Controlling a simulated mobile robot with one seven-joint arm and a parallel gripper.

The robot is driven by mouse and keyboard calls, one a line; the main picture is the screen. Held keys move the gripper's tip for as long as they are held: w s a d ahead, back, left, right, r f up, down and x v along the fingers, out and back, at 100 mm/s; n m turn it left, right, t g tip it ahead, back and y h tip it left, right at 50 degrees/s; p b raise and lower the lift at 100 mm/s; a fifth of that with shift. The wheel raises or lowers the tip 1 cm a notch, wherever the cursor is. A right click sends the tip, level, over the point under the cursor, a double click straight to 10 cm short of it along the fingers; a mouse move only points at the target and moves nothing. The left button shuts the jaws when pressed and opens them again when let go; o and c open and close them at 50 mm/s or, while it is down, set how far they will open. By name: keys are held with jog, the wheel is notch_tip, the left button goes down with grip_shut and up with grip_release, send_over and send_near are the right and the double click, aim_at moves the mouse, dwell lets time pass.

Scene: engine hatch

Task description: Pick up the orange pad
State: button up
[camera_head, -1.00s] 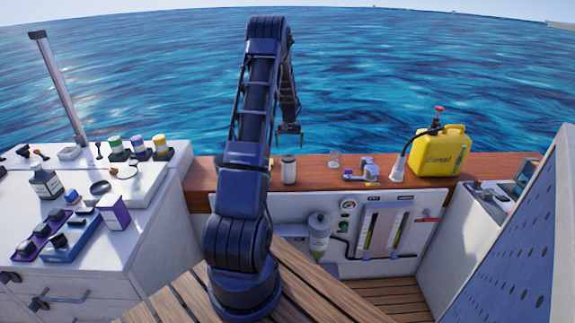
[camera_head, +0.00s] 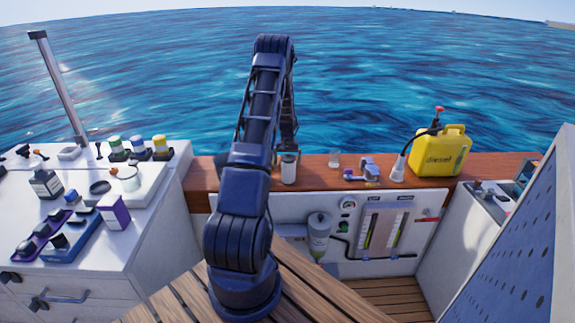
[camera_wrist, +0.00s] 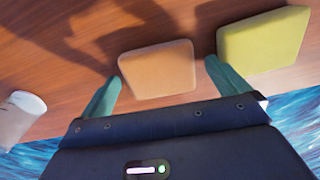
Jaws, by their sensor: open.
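The orange pad (camera_wrist: 158,71) lies on the wooden ledge in the wrist view. My gripper (camera_wrist: 160,82) is open, with one green finger on each side of the pad's near part. The pad shows between the fingers, and I cannot tell how far above the wood the fingertips are. In the head view my arm hides the pad, and the gripper itself is mostly hidden behind the arm.
A yellow-green pad (camera_wrist: 263,38) lies close to the right finger. A white cylindrical container (camera_wrist: 18,116) stands to the left in the wrist view. On the wooden ledge (camera_head: 315,178) are a clear glass (camera_head: 334,160) and a yellow diesel can (camera_head: 440,151).

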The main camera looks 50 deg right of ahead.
jog(key=shift+c, duration=0.4)
jog(key=c, duration=0.9)
jog(key=shift+r, duration=0.1)
jog(key=shift+c, duration=0.2)
